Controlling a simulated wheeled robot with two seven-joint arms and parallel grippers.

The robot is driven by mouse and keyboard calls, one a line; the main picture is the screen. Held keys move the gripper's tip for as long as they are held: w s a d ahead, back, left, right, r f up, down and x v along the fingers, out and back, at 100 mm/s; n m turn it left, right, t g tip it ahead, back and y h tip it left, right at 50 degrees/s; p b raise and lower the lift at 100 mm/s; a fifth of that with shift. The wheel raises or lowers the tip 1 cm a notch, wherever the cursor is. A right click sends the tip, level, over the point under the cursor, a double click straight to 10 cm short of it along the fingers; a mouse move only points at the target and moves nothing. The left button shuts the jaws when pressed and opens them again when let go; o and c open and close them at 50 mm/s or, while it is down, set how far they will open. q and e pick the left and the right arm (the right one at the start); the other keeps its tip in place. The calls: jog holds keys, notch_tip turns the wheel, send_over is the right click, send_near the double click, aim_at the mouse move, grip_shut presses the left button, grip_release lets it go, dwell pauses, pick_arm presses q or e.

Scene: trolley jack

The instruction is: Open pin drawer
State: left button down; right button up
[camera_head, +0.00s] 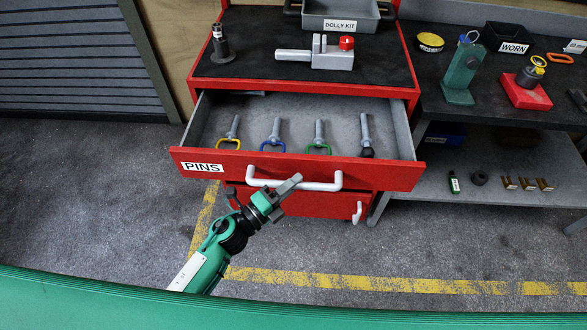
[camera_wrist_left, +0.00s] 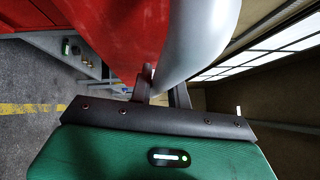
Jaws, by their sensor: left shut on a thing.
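The red pin drawer (camera_head: 385,176), labelled PINS (camera_head: 202,168), stands pulled out of the red cabinet. Its grey inside shows pins with yellow (camera_head: 228,141), blue (camera_head: 273,142) and green (camera_head: 319,146) loops and one with a black end (camera_head: 367,150). My left gripper (camera_head: 287,186) is at the white drawer handle (camera_head: 324,186), shut on its bar left of the middle. In the left wrist view the handle (camera_wrist_left: 205,35) passes close in front of the fingers (camera_wrist_left: 162,88) and partly hides them. My right gripper is in neither view.
A lower red drawer (camera_head: 300,206) with its own white handle (camera_head: 357,212) sits below. The black cabinet top holds a grey vise-like tool (camera_head: 322,54), a dark post (camera_head: 220,46) and the DOLLY KIT tray (camera_head: 340,13). A dark workbench (camera_head: 430,95) stands right. The floor in front is clear.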

pick_arm(q)
jog(key=s, duration=1)
jog(key=shift+s+b, duration=0.2)
jog(key=shift+b, duration=0.1)
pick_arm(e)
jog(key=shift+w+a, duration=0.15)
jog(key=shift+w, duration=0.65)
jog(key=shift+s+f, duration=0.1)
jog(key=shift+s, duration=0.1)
pick_arm(q)
jog(key=c, duration=1.3)
grip_release()
jog(key=shift+b+v, duration=2.1)
jog(key=shift+v, duration=4.85)
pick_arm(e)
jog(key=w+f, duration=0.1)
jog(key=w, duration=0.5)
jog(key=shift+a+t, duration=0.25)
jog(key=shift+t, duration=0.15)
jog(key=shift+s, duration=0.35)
